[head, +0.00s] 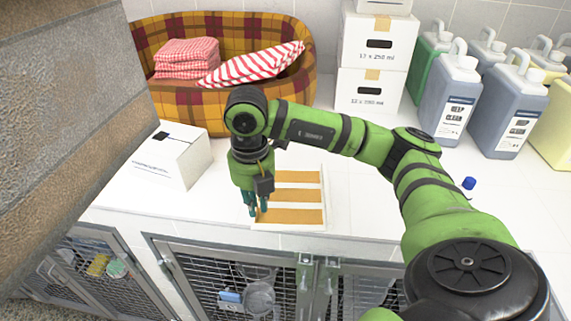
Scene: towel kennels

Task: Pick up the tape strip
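Several orange-brown tape strips (297,196) lie side by side on a white sheet (325,205) near the front edge of the counter. My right gripper (258,212) points down over the left end of the strips, near the front strip. Its teal fingers are close together and hide part of the sheet's left side. I cannot tell whether the fingertips touch a strip or whether anything is between them. My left gripper is not in view.
A white box (170,160) is left, stacked cartons (370,90) are behind, and jugs (450,95) are right. Wire kennels (235,285) are below the counter.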

